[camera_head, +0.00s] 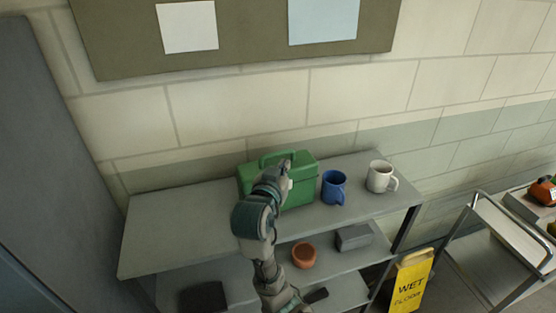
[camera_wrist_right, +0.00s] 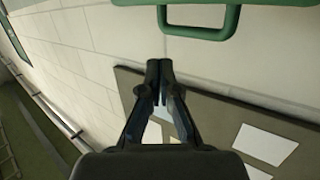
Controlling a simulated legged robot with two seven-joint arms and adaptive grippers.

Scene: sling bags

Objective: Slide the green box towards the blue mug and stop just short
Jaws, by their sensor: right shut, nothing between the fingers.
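The green box (camera_head: 300,183) stands on the top shelf against the wall, with a handle on its lid. Its green handle also shows at the top of the right wrist view (camera_wrist_right: 200,30). The blue mug (camera_head: 334,187) stands just to the right of the box, with a small gap between them. My right gripper (camera_head: 284,168) is in front of the box and overlaps it in the head view; I cannot tell whether it touches. In the right wrist view its fingertips (camera_wrist_right: 159,68) are together with nothing between them. My left gripper is not in view.
A white mug (camera_head: 379,177) stands right of the blue mug on the grey shelf top (camera_head: 170,231). The shelf top left of the box is clear. A terracotta pot (camera_head: 304,255) and a grey box (camera_head: 354,237) sit on the lower shelf. A yellow wet-floor sign (camera_head: 411,282) stands right.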

